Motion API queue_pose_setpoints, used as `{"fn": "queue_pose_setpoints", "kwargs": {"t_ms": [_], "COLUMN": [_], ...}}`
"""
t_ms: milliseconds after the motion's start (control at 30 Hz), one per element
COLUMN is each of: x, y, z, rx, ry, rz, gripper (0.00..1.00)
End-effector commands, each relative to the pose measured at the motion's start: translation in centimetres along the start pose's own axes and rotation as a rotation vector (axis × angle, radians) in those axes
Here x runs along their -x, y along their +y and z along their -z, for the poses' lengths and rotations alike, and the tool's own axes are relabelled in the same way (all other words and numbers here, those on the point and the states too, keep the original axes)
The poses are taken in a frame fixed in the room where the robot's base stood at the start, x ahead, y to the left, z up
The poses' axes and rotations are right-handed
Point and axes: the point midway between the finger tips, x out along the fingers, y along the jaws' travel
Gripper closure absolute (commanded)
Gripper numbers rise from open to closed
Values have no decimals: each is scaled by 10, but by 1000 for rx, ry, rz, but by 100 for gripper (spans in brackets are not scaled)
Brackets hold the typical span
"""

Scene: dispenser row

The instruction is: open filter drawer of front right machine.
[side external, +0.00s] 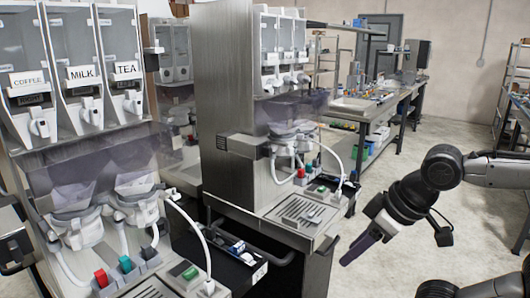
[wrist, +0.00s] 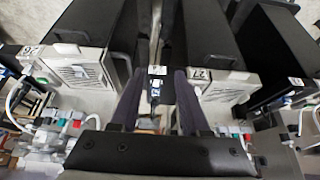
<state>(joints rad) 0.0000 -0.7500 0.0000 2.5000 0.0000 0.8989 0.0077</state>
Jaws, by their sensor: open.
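In the side external view, a steel dispensing machine (side external: 222,85) stands in the middle. A larger machine (side external: 84,150) with coffee, milk and tea labels fills the left. I cannot tell for sure which one is the front right machine, and no filter drawer is clearly identifiable. My gripper (side external: 366,240) hangs to the right of the middle machine, pointing down and left, apart from it. In the wrist view my gripper (wrist: 157,92) is open, its two dark fingers apart with nothing held. Black panels with handles, one on the left (wrist: 70,35) and one on the right (wrist: 222,60), lie beyond the fingertips.
A dark shelf or tray (side external: 262,262) with small items sits between the machines. The middle machine's drip grille (side external: 305,210) has switches and a white hose (side external: 336,160) near it. A workbench (side external: 385,100) stands behind. The floor (side external: 372,185) around my gripper looks clear.

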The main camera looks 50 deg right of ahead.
Motion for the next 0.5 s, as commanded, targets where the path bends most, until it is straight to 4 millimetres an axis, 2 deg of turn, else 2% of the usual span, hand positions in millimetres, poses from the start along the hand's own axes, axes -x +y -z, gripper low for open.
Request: {"fn": "queue_pose_setpoints", "kwargs": {"t_ms": [67,167,400,500], "x": [0,2,21,32], "y": [0,6,24,30], "z": [8,33,121,152], "rx": [-19,-40,-25,-3], "ry": [37,151,558,710], "rz": [-1,-23,-96,-114], "gripper": [54,54,54,54]}}
